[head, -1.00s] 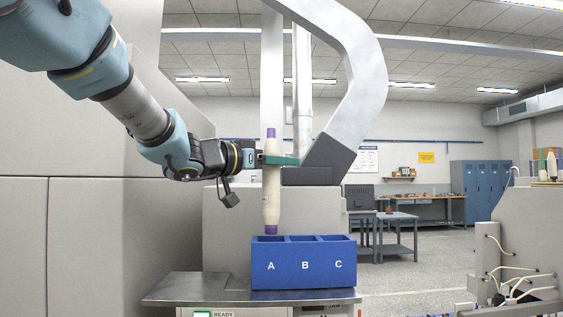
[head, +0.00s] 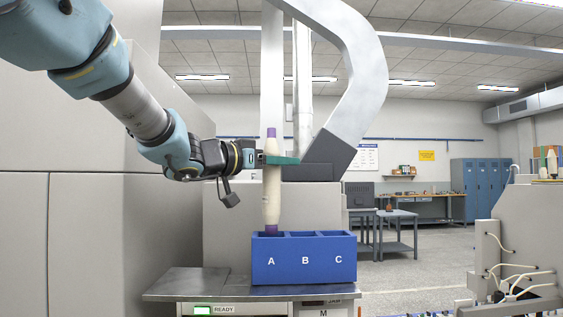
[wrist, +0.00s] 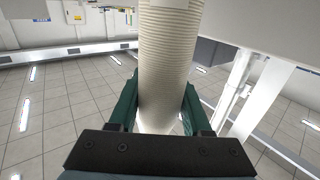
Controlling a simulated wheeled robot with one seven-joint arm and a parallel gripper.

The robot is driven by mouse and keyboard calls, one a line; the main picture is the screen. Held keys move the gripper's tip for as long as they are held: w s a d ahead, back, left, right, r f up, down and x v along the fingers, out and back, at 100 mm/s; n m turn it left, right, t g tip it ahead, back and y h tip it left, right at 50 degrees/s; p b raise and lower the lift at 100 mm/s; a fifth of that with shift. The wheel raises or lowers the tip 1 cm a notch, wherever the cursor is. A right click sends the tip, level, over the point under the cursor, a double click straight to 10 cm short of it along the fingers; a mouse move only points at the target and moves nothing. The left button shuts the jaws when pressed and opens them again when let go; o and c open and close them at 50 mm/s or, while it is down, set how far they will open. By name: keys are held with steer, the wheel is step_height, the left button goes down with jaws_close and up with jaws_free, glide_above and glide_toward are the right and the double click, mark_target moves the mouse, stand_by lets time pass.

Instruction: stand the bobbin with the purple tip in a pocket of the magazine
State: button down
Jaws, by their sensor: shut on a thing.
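The bobbin (head: 271,196) is cream with purple ends and hangs upright in the head view. My gripper (head: 280,160) is shut on its upper part, and the wrist view shows the bobbin's wound body (wrist: 168,60) between the two green fingers. The blue magazine (head: 305,276) stands on a metal table, its pockets marked A, B and C. The bobbin's lower purple end is right at the top of pocket A, level with the rim; whether it is inside the opening I cannot tell. The pocket floors are hidden by the front wall.
The metal table top (head: 190,283) is bare left of the magazine. A large grey cabinet (head: 90,230) stands at the left, and a grey machine block (head: 228,225) is behind the magazine. Another grey machine with cables (head: 520,235) is at the far right.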

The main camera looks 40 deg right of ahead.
step_height(320, 180, down, 10)
steer(key=b, duration=0.6)
stand_by(2.4)
stand_by(0.5)
steer(key=shift+c, duration=1.3)
jaws_free()
steer(key=a+b, duration=0.2)
steer(key=a, duration=0.8)
steer(key=shift+w+a, duration=0.2)
steer(key=shift+a, duration=0.2)
